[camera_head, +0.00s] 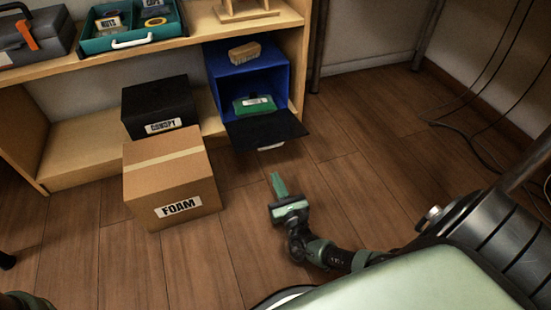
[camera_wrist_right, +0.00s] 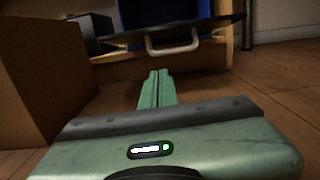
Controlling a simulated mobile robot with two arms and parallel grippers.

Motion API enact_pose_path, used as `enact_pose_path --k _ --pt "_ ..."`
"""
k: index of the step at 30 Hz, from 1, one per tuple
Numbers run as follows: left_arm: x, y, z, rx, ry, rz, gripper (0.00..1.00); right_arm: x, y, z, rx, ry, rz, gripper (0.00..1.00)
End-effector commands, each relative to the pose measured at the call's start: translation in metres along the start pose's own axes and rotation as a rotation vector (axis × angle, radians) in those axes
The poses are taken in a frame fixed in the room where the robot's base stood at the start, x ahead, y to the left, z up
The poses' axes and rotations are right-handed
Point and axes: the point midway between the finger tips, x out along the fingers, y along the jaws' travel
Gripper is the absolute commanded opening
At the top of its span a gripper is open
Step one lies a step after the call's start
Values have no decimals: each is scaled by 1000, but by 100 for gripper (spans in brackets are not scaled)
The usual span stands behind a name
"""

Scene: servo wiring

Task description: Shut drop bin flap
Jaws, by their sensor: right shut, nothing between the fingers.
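The blue drop bin (camera_head: 284,84) stands on the lower shelf level, its front open. Its black flap (camera_head: 264,128) is folded down and sticks out roughly level toward me, with a pale handle (camera_head: 270,147) at its front edge. In the right wrist view the flap (camera_wrist_right: 215,26) shows edge-on, its handle (camera_wrist_right: 172,44) hanging below, above and beyond the fingers. My right gripper (camera_head: 278,178) is shut and empty, low over the floor in front of the flap and apart from it. It also shows in the right wrist view (camera_wrist_right: 159,74). My left gripper is not in view.
The FOAM box (camera_head: 150,180) and black CANOPY box (camera_head: 148,97) stand to the left. Cables (camera_head: 470,130) hang at right.

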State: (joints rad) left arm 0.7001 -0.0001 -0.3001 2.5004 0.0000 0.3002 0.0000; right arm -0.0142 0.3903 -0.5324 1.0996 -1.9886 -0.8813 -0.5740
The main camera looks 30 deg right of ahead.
Motion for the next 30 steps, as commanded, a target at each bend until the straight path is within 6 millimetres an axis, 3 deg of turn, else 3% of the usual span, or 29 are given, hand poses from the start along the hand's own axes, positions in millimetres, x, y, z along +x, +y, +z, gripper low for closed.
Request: enact_pose_path --k 9,12,18,30 --pt "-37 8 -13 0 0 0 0 71 0 -4 5 -4 -1 0" --pt "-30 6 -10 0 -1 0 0 73 0 15 7 -1 -1 0" --pt "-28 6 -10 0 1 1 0 78 0 34 6 1 -1 0" --pt "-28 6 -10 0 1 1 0 79 0 39 4 1 0 0"
